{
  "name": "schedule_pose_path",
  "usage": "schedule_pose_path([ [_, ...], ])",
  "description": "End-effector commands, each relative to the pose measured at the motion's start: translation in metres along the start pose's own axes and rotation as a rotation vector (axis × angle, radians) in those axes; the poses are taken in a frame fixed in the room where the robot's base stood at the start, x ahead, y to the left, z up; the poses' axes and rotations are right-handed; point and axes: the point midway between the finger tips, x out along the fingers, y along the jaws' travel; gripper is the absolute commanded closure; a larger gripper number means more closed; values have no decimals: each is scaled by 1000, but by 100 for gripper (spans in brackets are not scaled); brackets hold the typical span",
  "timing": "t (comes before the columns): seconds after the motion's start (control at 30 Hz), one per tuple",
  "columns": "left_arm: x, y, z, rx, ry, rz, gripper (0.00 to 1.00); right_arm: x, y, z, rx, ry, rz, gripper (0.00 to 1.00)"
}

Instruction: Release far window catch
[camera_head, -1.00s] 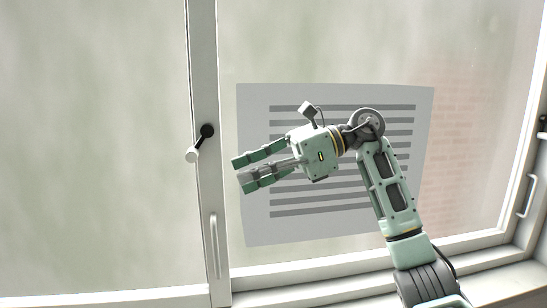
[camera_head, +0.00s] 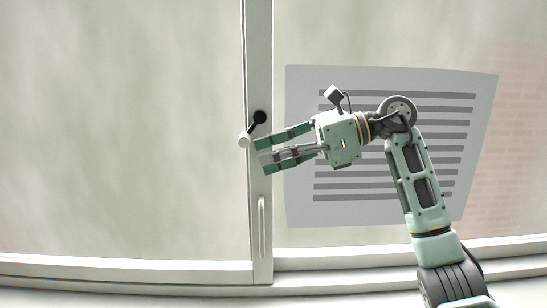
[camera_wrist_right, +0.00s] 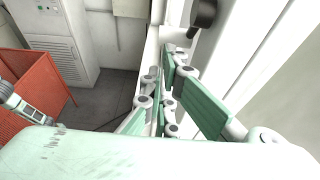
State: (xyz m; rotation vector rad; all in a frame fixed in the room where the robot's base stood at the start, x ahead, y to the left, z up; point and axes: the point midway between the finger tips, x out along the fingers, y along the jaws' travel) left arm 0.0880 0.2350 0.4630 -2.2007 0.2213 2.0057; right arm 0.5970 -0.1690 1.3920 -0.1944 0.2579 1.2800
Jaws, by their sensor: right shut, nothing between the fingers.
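A window catch (camera_head: 259,117) with a black pivot and a white lever end (camera_head: 244,140) sits on the white upright of the window frame. The lever slants down to the left. My right gripper (camera_head: 262,156) is shut and empty, with green fingertips over the upright just below the pivot and right of the lever end. I cannot tell whether they touch. In the right wrist view my gripper's fingers (camera_wrist_right: 166,105) lie along the white frame, and a black part that looks like the pivot (camera_wrist_right: 203,13) shows above them. My left gripper is not in view.
A white pull handle (camera_head: 262,228) is on the upright below the catch. A grey sheet with dark stripes (camera_head: 300,215) is behind my right arm. The sill (camera_head: 120,272) runs along the bottom. An orange bin (camera_wrist_right: 50,85) and a pale cabinet (camera_wrist_right: 45,40) stand by the floor.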

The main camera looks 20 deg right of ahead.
Motion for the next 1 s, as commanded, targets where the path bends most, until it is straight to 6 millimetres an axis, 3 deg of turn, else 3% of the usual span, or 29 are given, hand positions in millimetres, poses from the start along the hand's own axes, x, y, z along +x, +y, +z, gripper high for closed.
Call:
schedule_pose_path([
  [1.0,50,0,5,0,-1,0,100,16,0,-3,0,-203,2,100],
])
